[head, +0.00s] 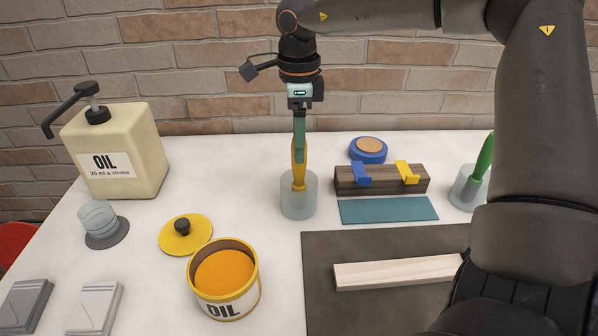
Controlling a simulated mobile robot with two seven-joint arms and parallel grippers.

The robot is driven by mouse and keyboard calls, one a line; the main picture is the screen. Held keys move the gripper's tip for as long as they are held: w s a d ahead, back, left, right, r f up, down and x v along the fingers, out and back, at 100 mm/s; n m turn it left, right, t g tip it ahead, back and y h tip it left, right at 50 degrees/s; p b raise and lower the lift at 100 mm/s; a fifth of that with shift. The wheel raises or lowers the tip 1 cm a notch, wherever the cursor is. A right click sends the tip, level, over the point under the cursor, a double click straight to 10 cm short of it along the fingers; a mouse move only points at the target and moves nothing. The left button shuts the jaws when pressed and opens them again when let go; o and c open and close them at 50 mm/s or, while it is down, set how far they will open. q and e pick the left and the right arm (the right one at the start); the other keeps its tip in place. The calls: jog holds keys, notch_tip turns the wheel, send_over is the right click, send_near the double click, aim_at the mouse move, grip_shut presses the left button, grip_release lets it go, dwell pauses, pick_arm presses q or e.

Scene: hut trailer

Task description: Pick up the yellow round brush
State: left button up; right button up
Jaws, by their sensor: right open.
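The yellow round brush (299,177) stands upright, handle up, in a clear cup (298,205) at the back middle of the table. Its lower end shows blurred through the cup wall. My right gripper (299,148) points down from above, its green fingers at the top of the brush handle. The fingers show edge-on and overlap the handle's upper end, so part of it is hidden. They are open; whether they touch the handle I cannot tell. My left gripper is not in view.
An open oil tin (223,280) and its yellow lid (186,235) stand in front to the left. A cream oil dispenser (130,150) is at the far left. A wooden holder (385,180) and a green-handled brush (482,160) in a cup stand right. A wood strip (395,272) lies on a dark mat (350,310).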

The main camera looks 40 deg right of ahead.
aim_at(299, 175)
jog(key=shift+d+f, duration=0.15)
jog(key=shift+f, duration=3)
grip_shut()
